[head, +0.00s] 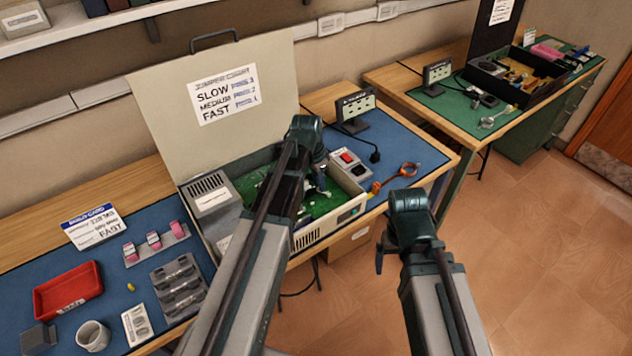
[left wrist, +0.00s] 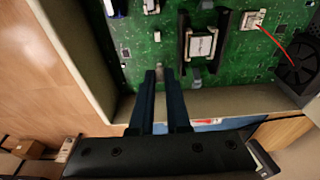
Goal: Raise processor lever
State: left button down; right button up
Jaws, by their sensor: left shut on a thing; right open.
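The open computer case (head: 352,205) stands on the blue mat, its green circuit board (head: 258,188) exposed. In the left wrist view the grey processor (left wrist: 202,44) sits in a black frame on the board (left wrist: 150,62). My left gripper (head: 320,188) reaches down into the case. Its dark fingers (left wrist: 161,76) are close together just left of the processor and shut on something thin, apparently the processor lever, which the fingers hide. Whether the lever is tilted cannot be told. My right gripper (head: 387,258) is open and empty, in front of the bench's right side.
The raised case lid (head: 160,105) stands behind the case. A red tray (head: 68,290) and small parts lie left. A fan (left wrist: 297,66) and red wire flank the processor.

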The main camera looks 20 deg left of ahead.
pick_arm(q)
jog(key=shift+w+d+r+g+y, duration=0.2)
jog(key=shift+w+d+g+y, duration=0.2)
jog(key=shift+w+g, duration=0.2)
jog(key=shift+w+d+r+g+y, duration=0.15)
jog(key=shift+w+d+g+y, duration=0.3)
jog(key=shift+g+y, duration=0.3)
jog(key=c, duration=0.9)
grip_release()
jog(key=shift+r+p, duration=0.15)
jog(key=shift+p, duration=0.25)
jog(key=r+p, duration=0.4)
jog(key=w+r+p, duration=0.1)
jog(key=r+p, duration=0.4)
jog(key=d+r+p, duration=0.1)
jog(key=r+p, duration=0.3)
jog(key=shift+w+r, duration=0.25)
jog(key=shift+f, duration=0.1)
